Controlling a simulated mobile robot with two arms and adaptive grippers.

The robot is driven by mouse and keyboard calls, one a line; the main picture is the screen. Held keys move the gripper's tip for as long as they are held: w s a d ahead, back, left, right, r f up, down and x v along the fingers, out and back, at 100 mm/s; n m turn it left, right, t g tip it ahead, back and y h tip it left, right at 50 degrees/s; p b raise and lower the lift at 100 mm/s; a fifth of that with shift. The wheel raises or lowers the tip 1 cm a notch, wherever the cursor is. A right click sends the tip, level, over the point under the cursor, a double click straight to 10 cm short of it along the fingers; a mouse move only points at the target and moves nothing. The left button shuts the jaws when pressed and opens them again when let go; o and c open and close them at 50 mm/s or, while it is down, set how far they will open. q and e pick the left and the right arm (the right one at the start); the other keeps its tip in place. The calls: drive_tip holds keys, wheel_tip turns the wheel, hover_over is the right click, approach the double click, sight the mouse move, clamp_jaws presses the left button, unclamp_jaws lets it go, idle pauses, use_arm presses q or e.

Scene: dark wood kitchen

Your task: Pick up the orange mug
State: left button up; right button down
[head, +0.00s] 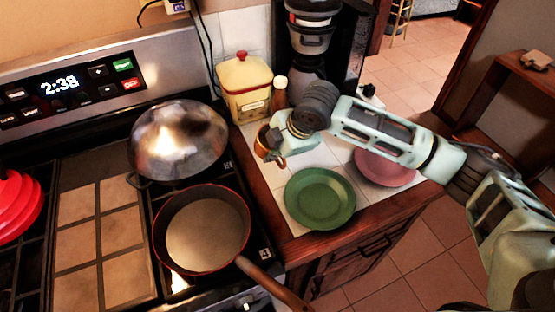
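The orange mug (262,146) stands at the left edge of the tiled counter, between the stove and the green plate. It is mostly hidden by my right gripper (276,141), which reaches it from the right. The gripper's pale green fingers are right at the mug and overlap it in the head view. The wrist covers much of the hand, so I cannot tell whether the fingers are closed on the mug or only beside it. My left gripper is out of view.
A yellow canister (243,88), a bottle (280,93) and a coffee maker (311,45) stand behind. A pan (205,232) and a metal dome (180,140) occupy the stove.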

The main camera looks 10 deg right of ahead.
drive_tip(key=s+d+r+b, duration=0.2)
drive_tip(key=s+d+r, duration=0.5)
drive_tip(key=d, duration=0.2)
drive_tip(key=s+a+f+m+h, duration=0.2)
drive_tip(key=s+a+m+h, duration=0.2)
drive_tip(key=s+a+m, duration=0.35)
drive_tip(key=s+d+m+g+h, duration=0.2)
drive_tip(key=s+d+m, duration=0.3)
drive_tip(key=m, duration=0.8)
drive_tip(key=shift+s+d+r+g+h, duration=0.2)
drive_tip(key=shift+d+g+h, duration=0.2)
drive_tip(key=shift+h, duration=0.5)
drive_tip(key=shift+a+m, duration=0.1)
drive_tip(key=shift+m, duration=0.15)
